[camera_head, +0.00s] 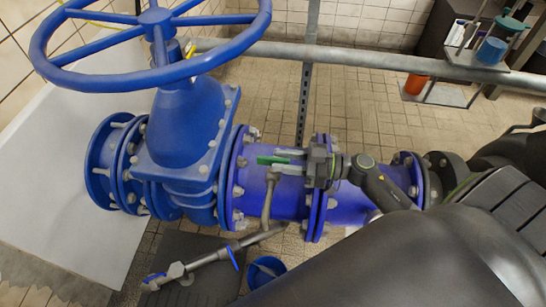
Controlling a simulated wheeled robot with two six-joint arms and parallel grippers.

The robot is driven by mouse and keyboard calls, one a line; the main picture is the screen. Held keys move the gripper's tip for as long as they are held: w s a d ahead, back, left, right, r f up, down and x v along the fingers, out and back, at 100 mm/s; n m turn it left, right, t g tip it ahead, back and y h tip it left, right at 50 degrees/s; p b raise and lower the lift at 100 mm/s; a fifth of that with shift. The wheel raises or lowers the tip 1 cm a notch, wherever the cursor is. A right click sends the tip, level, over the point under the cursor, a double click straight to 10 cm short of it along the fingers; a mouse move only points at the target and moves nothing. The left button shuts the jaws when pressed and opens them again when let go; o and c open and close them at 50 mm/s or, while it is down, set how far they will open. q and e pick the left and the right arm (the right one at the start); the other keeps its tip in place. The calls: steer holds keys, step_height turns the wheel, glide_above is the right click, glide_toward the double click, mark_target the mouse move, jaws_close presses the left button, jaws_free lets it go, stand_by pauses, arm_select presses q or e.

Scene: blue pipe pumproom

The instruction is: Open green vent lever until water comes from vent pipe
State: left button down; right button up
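The green vent lever (270,160) sits on top of the blue pipe, just right of the large valve body. A thin metal vent pipe (267,203) runs down from beside it, in front of the blue pipe. No water shows at it. My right gripper (279,160) comes in from the right, its two light grey fingers pointing left. The fingers are apart, one above and one below the right part of the green lever in the picture. I cannot tell whether they touch it. My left gripper is not in view.
A large blue handwheel (155,18) tops the blue gate valve (185,125) at left. A grey rail (370,58) crosses behind. A small pipe with blue-handled valves (205,260) and a blue bucket (265,271) are below. My dark arm fills the lower right.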

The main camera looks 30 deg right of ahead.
steer(key=shift+x, duration=1.5)
jaws_close()
